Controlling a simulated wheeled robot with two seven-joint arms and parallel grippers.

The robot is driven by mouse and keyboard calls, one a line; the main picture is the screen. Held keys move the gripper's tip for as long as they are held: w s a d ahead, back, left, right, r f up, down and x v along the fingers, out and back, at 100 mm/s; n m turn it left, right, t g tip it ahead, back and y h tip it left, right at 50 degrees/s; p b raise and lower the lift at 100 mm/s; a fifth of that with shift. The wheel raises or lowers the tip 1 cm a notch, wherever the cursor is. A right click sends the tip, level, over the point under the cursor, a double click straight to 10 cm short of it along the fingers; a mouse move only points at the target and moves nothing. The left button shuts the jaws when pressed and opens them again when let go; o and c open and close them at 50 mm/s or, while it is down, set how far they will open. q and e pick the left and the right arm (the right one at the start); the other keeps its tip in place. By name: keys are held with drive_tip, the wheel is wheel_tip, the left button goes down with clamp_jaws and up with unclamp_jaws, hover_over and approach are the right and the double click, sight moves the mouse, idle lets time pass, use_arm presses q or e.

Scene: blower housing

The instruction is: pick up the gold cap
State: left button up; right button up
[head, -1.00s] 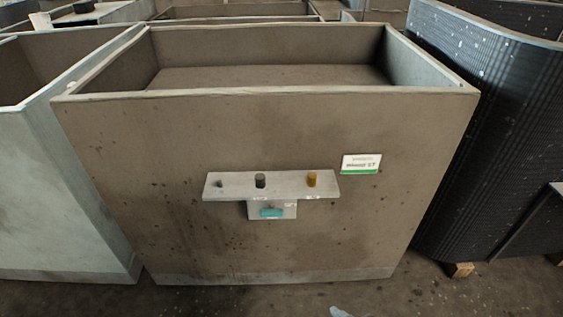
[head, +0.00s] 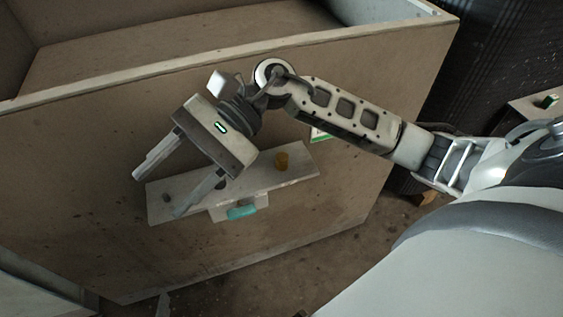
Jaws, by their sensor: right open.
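The gold cap (head: 281,160) stands upright near the right end of a narrow grey shelf (head: 300,168) fixed to the front of a large brown bin. My right gripper (head: 158,194) is open and empty. Its two fingers point down and left, over the left half of the shelf, to the left of the gold cap and apart from it. A small dark peg (head: 166,197) stands near the shelf's left end, between the fingers in the picture. Another dark piece (head: 220,184) on the shelf is partly hidden by a finger. My left gripper is not in view.
A teal piece (head: 241,212) sits on a small bracket below the shelf. The brown bin (head: 100,130) fills most of the view, with a pale rim above. A white and green label (head: 319,135) is partly hidden behind my right arm. A black ribbed container stands at the upper right.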

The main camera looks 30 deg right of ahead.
drive_tip(key=w+d+f+n+h, duration=0.2)
drive_tip(key=d+f+n+h, duration=0.1)
drive_tip(key=d+n+h, duration=0.25)
drive_tip(key=n+t+h+b, duration=0.25)
drive_tip(key=n+h, duration=0.25)
drive_tip(key=h, duration=0.4)
hover_over(282, 156)
drive_tip(key=p, duration=0.1)
drive_tip(key=shift+t, duration=0.45)
drive_tip(key=f, duration=0.7)
drive_tip(key=shift+s+d+f, duration=0.2)
drive_tip(key=shift+s+f, duration=0.15)
drive_tip(key=shift+f, duration=0.05)
drive_tip(key=shift+w+a+f+p, duration=0.1)
drive_tip(key=shift+w+f+p, duration=0.1)
drive_tip(key=shift+f, duration=1.3)
drive_tip(key=shift+w+a+f+p, duration=0.1)
drive_tip(key=shift+w+f, duration=0.05)
drive_tip(key=shift+f, duration=1.35)
drive_tip(key=shift+c, duration=0.3)
drive_tip(key=c, duration=1)
